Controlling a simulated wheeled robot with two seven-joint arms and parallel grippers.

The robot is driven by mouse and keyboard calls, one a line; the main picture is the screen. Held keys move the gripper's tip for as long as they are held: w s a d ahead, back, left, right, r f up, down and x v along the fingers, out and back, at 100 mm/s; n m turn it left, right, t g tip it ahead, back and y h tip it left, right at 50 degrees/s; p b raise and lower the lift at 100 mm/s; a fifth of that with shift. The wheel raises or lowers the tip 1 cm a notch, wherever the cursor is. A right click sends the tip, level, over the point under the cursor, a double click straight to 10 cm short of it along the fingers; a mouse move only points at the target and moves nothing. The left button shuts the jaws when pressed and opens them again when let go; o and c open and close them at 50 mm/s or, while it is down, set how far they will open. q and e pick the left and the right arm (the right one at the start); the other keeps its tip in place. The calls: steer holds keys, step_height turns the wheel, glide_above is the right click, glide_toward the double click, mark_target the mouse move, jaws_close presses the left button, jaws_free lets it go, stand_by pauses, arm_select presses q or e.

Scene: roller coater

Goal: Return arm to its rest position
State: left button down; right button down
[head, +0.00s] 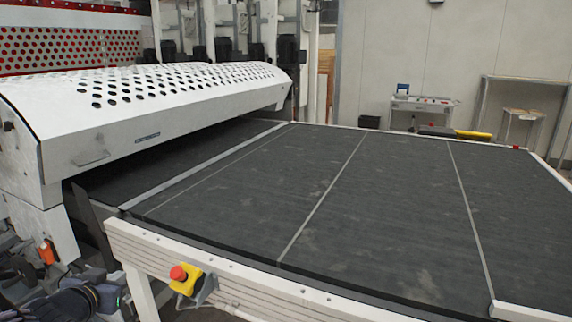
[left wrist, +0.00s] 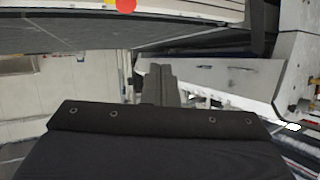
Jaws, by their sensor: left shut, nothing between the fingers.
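My left gripper (head: 108,297) is low at the left edge of the head view, below and in front of the machine and left of the conveyor table's front rail. In the left wrist view its two dark fingers (left wrist: 160,84) stand together past the dark gripper body, with nothing between them. The gripper holds nothing and appears apart from the machine. Part of my left arm shows beside it at the lower left. My right arm and gripper are in neither view.
A white perforated roller hood (head: 160,110) spans the left. The wide dark conveyor bed (head: 400,210) is empty. A red emergency stop on a yellow box (head: 185,280) juts from the front rail (head: 240,275). A small work table (head: 422,103) stands by the back wall.

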arm_select(q)
steer(key=s+d+f+g+h, duration=0.1)
steer(key=s+d+g, duration=0.1)
steer(key=s+d, duration=0.4)
steer(key=s+d+f+n+g+h, duration=0.1)
steer(key=s+d+f+g+h, duration=0.1)
steer(key=s+d, duration=0.4)
steer(key=s+d+f+n+g+h, duration=0.1)
steer(key=s+d, duration=0.5)
steer(key=s, duration=0.8)
steer(key=f+g, duration=0.1)
steer(key=g, duration=0.1)
steer(key=shift+s+g+h, duration=0.25)
steer(key=shift+g+h, duration=0.05)
steer(key=shift+g, duration=0.1)
